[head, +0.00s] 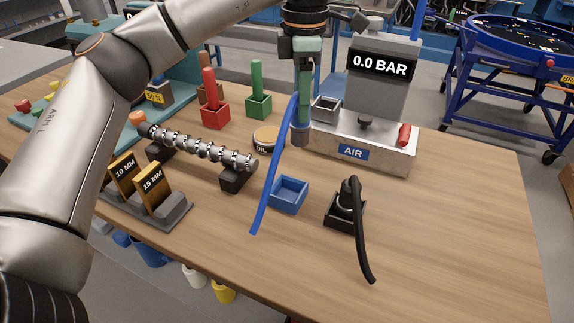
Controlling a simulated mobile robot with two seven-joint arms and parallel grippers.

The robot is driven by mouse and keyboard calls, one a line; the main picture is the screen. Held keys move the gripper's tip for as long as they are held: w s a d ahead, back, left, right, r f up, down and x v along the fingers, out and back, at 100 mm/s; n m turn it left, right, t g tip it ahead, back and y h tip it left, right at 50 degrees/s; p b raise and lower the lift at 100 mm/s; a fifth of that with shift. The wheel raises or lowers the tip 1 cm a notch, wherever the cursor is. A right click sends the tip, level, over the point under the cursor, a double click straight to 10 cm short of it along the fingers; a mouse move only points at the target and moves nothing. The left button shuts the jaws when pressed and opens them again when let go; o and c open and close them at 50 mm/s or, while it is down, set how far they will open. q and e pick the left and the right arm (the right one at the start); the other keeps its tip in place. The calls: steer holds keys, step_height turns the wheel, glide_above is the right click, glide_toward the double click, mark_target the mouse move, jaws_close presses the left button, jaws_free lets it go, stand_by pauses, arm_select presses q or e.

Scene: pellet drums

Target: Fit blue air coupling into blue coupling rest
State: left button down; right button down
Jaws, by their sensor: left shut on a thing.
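My left gripper (303,60) comes down from the top centre and is shut on the blue air coupling (300,134). The coupling hangs upright, its lower end at the left end of the AIR unit in the picture; I cannot tell whether they touch. A blue hose (273,184) runs from the coupling down to the left, in front of the oil tin. The blue coupling rest (289,192), an open square tray, sits empty on the bench, nearer than the coupling and slightly left of it. My right gripper is not in view.
The AIR unit (395,155) carries a 0.0 BAR gauge (380,66) and a grey square socket. A black coupling (348,196) with its hose stands in a black rest right of the blue one. A camshaft (200,148) and oil tin (265,137) lie left. The bench's right side is clear.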

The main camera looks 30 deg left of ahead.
arm_select(q)
steer(key=shift+s+d+f+b, duration=0.15)
steer(key=shift+s+f, duration=0.9)
steer(key=shift+f, duration=0.55)
steer(key=shift+s+a+f+b, duration=0.15)
steer(key=shift+s+f, duration=0.85)
steer(key=shift+f, duration=0.55)
steer(key=shift+s+d+f+b, duration=0.15)
steer(key=shift+s+f, duration=0.9)
steer(key=shift+f, duration=0.55)
steer(key=shift+f, duration=0.2)
steer(key=shift+c, duration=2.2)
jaws_free()
step_height(320, 180, up, 12)
steer(key=shift+r+p, duration=0.25)
steer(key=shift+p, duration=0.2)
steer(key=shift+f, duration=0.1)
